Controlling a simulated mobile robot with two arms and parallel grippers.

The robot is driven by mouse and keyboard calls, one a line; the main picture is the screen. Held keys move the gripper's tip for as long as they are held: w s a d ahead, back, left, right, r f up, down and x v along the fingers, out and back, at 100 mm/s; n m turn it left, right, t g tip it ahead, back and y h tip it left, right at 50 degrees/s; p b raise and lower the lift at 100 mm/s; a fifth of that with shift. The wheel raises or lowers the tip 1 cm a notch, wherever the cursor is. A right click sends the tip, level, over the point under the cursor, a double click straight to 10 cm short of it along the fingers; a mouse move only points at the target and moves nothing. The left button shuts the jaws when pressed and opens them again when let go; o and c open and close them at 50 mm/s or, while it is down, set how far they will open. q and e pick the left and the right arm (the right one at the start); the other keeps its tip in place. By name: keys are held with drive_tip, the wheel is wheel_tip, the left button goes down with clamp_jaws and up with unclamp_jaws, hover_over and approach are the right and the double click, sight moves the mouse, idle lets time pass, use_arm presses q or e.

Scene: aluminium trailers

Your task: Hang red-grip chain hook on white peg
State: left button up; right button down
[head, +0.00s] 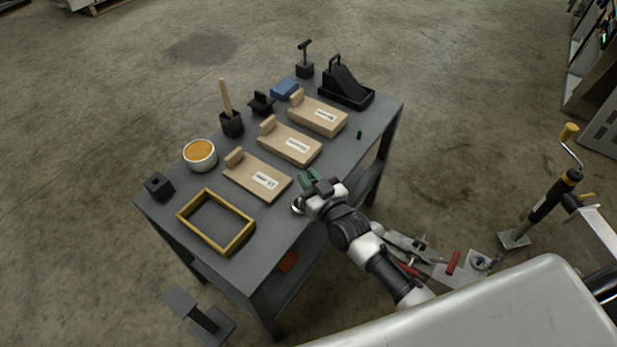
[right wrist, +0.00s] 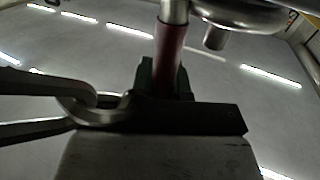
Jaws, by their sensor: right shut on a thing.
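My right gripper (head: 309,177) is at the table's front right edge in the head view, with green fingertips. In the right wrist view its green fingertips (right wrist: 163,78) are shut around a red grip (right wrist: 172,45), the grip of the chain hook. Bright metal continues above the grip. A steel loop (right wrist: 95,108) shows at lower left in the wrist view, by a dark bar; I cannot tell whether it belongs to the hook. The hook is too small or hidden in the head view. I cannot make out the white peg. My left gripper is not in view.
The grey table (head: 222,259) holds several wooden boards (head: 257,175), a yellow frame (head: 216,250), a bowl (head: 200,154) and black stands. A trailer coupling with a red lever (head: 453,262) and a crank jack (head: 545,197) stand at right.

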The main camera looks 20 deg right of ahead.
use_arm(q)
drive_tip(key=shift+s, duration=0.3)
use_arm(e)
drive_tip(key=c, duration=1)
unclamp_jaws()
drive_tip(key=shift+c, duration=0.2)
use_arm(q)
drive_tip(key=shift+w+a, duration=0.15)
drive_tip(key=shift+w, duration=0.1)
use_arm(e)
drive_tip(key=shift+f, duration=0.1)
